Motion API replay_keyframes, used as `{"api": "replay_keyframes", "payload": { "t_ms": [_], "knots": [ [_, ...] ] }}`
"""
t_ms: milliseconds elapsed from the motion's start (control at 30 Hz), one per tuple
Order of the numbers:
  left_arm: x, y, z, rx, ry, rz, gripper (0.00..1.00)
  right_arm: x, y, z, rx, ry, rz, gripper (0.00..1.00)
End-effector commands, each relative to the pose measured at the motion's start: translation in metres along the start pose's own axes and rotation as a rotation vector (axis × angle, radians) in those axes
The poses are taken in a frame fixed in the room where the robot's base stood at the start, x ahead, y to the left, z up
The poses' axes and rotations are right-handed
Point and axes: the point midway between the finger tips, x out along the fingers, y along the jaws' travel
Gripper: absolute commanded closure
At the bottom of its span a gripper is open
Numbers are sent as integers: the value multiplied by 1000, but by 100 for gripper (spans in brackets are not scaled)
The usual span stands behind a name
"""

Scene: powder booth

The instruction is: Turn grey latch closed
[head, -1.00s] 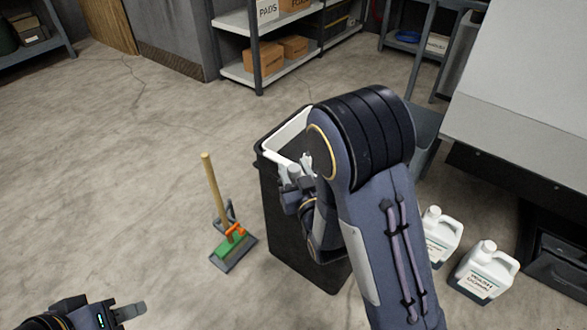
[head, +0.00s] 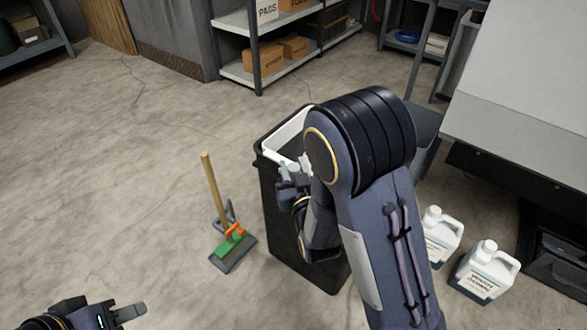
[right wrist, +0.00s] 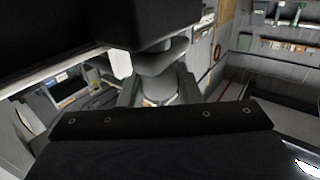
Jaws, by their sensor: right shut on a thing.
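My right gripper (head: 295,172) is at the upper rim of a tall black bin (head: 284,225) in the head view, partly hidden by my own right arm. In the right wrist view a rounded grey piece (right wrist: 158,62) sits between the fingers of my right gripper (right wrist: 160,92), which is shut on it. It looks like the grey latch, but its full shape and turn angle are hidden. My left gripper (head: 128,312) is low at the left of the head view, away from the bin, and its finger gap does not show clearly.
A green and grey floor tool (head: 233,250) with an upright wooden handle stands left of the bin. Two white jugs (head: 485,272) stand on the floor to the right. Shelves (head: 250,75) with boxes stand behind. The floor at left is clear.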

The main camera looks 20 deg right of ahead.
Motion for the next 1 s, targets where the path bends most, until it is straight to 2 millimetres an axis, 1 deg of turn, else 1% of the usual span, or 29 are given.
{"api": "replay_keyframes", "payload": {
  "t_ms": [200,367,567,1000],
  "knots": [
    [8,-4,4,0,0,0,64,0,-2,1,2,3,155,93],
    [8,-4,4,0,0,0,64,0,-3,0,1,2,303,93],
    [2,-1,1,0,0,0,64,1,-2,-2,0,2,495,93],
    [-19,9,-10,0,0,0,64,1,0,-3,1,0,918,93]
  ]
}}
